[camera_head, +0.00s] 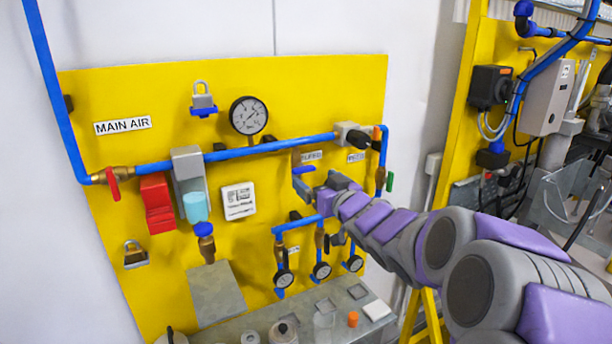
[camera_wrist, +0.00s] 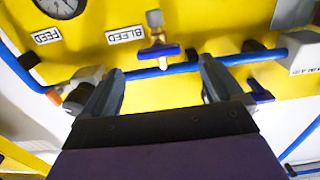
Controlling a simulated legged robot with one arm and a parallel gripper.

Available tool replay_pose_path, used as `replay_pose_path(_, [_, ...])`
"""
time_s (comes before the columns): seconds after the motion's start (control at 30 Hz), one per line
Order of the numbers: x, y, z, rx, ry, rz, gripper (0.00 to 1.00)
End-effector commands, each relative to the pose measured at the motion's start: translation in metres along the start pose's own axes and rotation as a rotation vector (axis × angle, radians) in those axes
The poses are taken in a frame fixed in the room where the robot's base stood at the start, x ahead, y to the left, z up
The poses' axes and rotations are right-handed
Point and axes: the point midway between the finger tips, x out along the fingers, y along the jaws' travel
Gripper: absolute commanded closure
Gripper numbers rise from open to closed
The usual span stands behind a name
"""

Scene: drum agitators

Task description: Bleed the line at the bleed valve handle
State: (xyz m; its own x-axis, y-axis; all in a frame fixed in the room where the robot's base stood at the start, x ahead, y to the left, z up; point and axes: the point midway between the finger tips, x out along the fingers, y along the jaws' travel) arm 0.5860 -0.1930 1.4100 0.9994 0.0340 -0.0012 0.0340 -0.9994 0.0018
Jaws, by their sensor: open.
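The bleed valve handle (camera_wrist: 158,52) is a small blue lever under a brass fitting (camera_wrist: 155,20), beside the upside-down BLEED label (camera_wrist: 125,35) in the wrist view. It lies crosswise in front of a blue pipe. My gripper (camera_wrist: 162,68) is open and empty, one finger to each side of the handle in the picture. The handle shows between and beyond the fingertips, and I see no contact. In the head view the BLEED label (camera_head: 311,156) shows above a blue handle (camera_head: 303,170), close to my gripper, which partly covers the pipes there.
A second blue handle (camera_wrist: 260,92) is near the right finger in the wrist view. The FEED label (camera_wrist: 45,35) and a grey block with an orange end (camera_wrist: 75,90) are at left. The yellow panel (camera_head: 110,80) carries a gauge (camera_head: 248,115) and a red valve (camera_head: 113,184). Small gauges (camera_head: 321,270) hang below.

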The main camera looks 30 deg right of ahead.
Motion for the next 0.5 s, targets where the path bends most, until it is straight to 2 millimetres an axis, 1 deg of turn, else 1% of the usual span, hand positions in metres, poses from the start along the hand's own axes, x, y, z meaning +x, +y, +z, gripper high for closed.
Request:
replay_pose_path(0.03, [0.011,-0.001,0.003,-0.001,-0.002,-0.003,0.06])
replay_pose_path(0.2, [0.038,-0.001,0.001,-0.001,0.002,-0.002,0.06])
replay_pose_path(0.33, [0.051,0.0,0.001,0.002,0.0,-0.002,0.06])
replay_pose_path(0.5, [0.06,0.0,-0.001,0.001,0.002,-0.001,0.06])
